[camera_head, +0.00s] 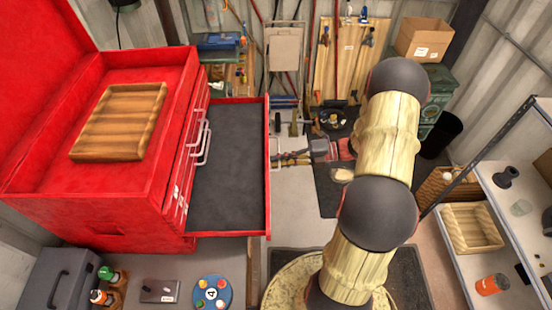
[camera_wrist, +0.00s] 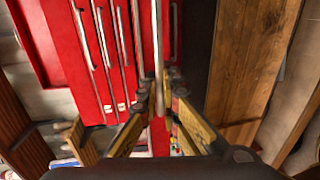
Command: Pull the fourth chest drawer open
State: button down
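The red tool chest (camera_head: 110,215) stands at the left with its lid up. One drawer (camera_head: 230,165) with a dark liner is pulled far out to the right, below shut drawers with pale handles (camera_head: 203,140). I cannot count which drawer it is. My gripper (camera_head: 285,158) is at the front of this open drawer. In the wrist view my gripper's fingers (camera_wrist: 161,88) close in on both sides of the pale drawer handle (camera_wrist: 158,40). Several shut red drawers with handles (camera_wrist: 103,40) show to the left there. Exact finger contact is blurred.
A wooden tray (camera_head: 120,120) lies in the chest's top. A workbench with tools (camera_head: 325,120) is at the back. A metal shelf (camera_head: 490,235) stands at the right. A grey case (camera_head: 62,280) and a blue disc (camera_head: 211,293) are in front of the chest.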

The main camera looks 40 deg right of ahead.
jog(key=c, duration=2.4)
grip_release()
jog(key=v, duration=1.2)
